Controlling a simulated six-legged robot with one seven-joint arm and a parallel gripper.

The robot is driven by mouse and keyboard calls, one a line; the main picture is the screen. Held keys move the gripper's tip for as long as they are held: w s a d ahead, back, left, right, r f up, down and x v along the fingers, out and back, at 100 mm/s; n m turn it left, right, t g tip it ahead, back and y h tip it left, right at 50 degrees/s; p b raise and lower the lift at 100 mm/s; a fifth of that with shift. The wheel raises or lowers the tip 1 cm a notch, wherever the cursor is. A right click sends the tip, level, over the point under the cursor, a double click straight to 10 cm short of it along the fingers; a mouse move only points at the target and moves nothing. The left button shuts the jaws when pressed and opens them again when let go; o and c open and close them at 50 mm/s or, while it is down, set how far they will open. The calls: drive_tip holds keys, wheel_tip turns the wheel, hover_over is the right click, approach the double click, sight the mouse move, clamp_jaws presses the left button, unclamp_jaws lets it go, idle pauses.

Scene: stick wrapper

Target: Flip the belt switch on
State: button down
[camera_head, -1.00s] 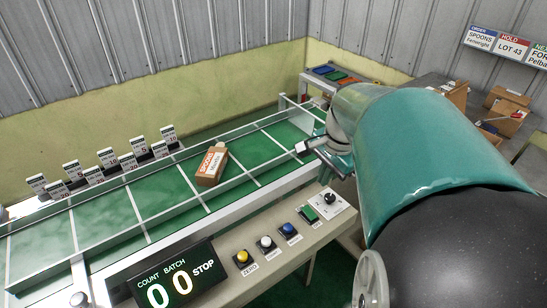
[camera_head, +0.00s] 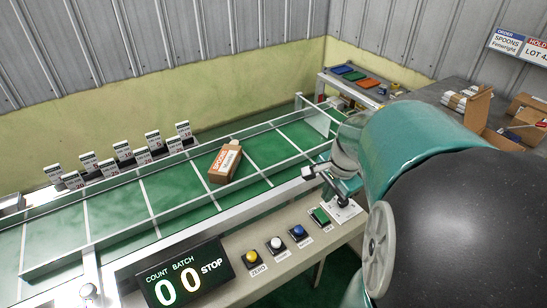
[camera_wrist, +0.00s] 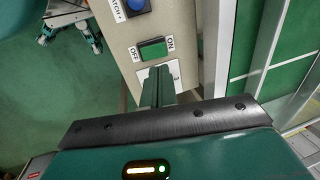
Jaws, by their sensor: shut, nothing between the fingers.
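The belt switch is a green rocker (camera_wrist: 152,49) in a dark frame, with OFF on its left and ON on its right in the wrist view. It also shows on the control panel in the head view as a green switch (camera_head: 320,216). I cannot tell which way it is tipped. My gripper (camera_wrist: 160,72) is shut and empty, its fingertips just below the switch in the wrist view, over a white plate. They look apart from the switch, but height is hard to judge. In the head view my arm partly covers the knob plate (camera_head: 346,211).
Yellow (camera_head: 251,257), white (camera_head: 275,244) and blue (camera_head: 298,232) buttons line the panel (camera_head: 300,255). The display (camera_head: 182,275) reads 00 and STOP. An orange-and-brown spoons box (camera_head: 225,163) lies on the green belt (camera_head: 160,190). Number cards stand behind it.

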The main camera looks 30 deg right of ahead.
sight(319, 213)
drive_tip(key=x, duration=0.7)
drive_tip(key=shift+w+f+g, duration=0.15)
drive_tip(key=shift+f+g, duration=0.05)
drive_tip(key=shift+g, duration=0.1)
idle(0.3)
drive_tip(key=shift+s+r, duration=0.1)
drive_tip(key=shift+s, duration=0.8)
